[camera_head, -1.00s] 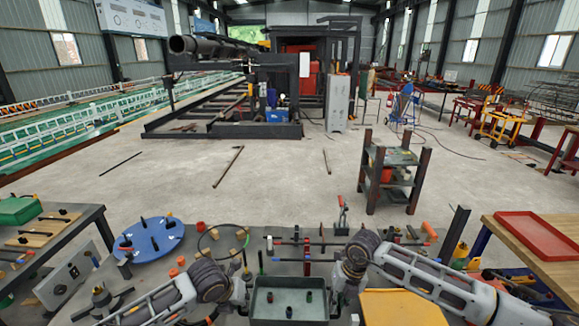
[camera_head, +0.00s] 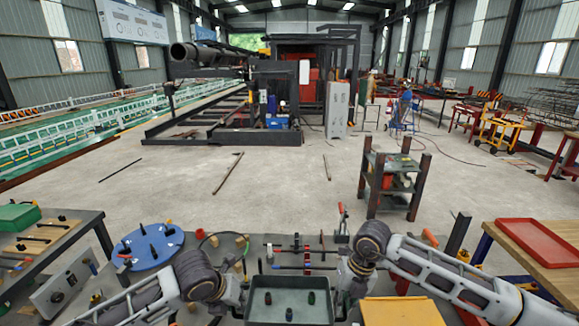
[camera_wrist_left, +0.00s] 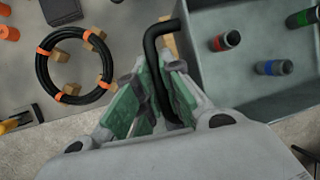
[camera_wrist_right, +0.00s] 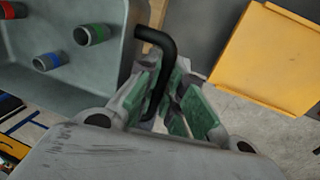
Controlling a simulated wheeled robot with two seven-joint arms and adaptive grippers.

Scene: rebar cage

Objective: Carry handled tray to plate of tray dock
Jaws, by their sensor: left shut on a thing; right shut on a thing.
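The handled tray (camera_head: 290,281) is a grey-green open box at the bottom middle of the head view. It holds dark cylinders with red, blue and green bands. My left gripper (camera_head: 239,291) is shut on its left black handle, seen close in the left wrist view (camera_wrist_left: 160,90). My right gripper (camera_head: 345,288) is shut on its right black handle, seen close in the right wrist view (camera_wrist_right: 170,95). The tray looks about level. A yellow plate (camera_head: 402,311) lies just right of it, possibly the dock plate, and also shows in the right wrist view (camera_wrist_right: 268,58).
Behind the tray, the table holds tools and rods (camera_head: 300,249). A black ring with orange bands (camera_wrist_left: 75,65) and a blue disc (camera_head: 152,246) lie to the left. A red tray (camera_head: 538,240) sits on a wooden bench at the right. Open floor lies beyond.

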